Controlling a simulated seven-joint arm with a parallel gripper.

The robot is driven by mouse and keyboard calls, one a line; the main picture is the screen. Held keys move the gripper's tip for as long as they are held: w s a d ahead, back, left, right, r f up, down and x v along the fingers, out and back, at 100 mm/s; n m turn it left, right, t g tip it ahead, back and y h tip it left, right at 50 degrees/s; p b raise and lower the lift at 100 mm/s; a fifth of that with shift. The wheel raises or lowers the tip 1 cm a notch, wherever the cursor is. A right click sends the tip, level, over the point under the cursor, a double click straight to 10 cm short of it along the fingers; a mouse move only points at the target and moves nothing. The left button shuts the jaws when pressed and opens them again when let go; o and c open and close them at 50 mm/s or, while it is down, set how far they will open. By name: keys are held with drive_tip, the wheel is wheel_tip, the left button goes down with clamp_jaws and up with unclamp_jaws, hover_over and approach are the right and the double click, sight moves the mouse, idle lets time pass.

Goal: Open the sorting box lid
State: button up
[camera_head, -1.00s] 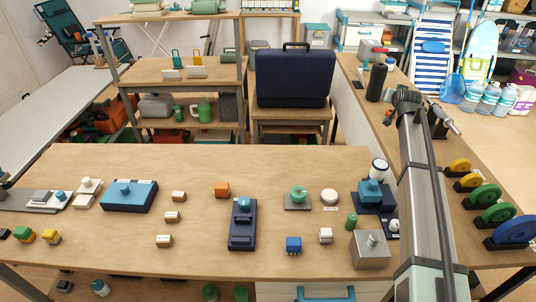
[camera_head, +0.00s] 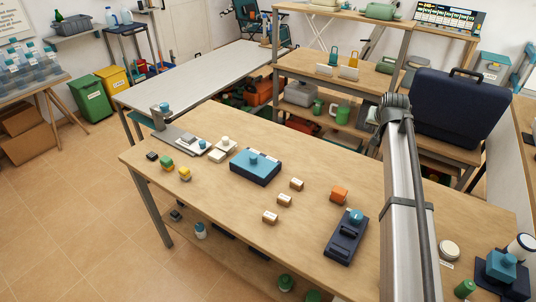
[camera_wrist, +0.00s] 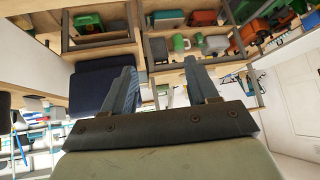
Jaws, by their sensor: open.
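A dark blue box with a flat teal lid and a small knob (camera_head: 255,166) sits on the wooden table in the head view. It looks like the sorting box, and its lid lies flat on it. My gripper (camera_wrist: 160,62) shows in the wrist view with its two fingers spread apart and nothing between them. It is away from the box, which does not show in the wrist view. In the head view my arm rises at the right, and the gripper itself is not visible there.
A navy case (camera_head: 460,110) is behind.

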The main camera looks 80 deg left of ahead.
drive_tip(key=s+a+n+g+h, duration=0.1)
drive_tip(key=s+a, duration=0.2)
drive_tip(key=s, duration=0.7)
drive_tip(key=s+a+n+g, duration=0.1)
drive_tip(key=s+a, duration=0.1)
drive_tip(key=s, duration=0.8)
drive_tip(key=n+g+h, duration=0.1)
drive_tip(key=n+h, duration=0.1)
drive_tip(key=n, duration=0.1)
approach(253, 156)
drive_tip(key=x, duration=0.8)
drive_tip(key=shift+w+a+f, duration=0.1)
drive_tip(key=shift+a+f, duration=0.1)
drive_tip(key=shift+f, duration=0.05)
clamp_jaws()
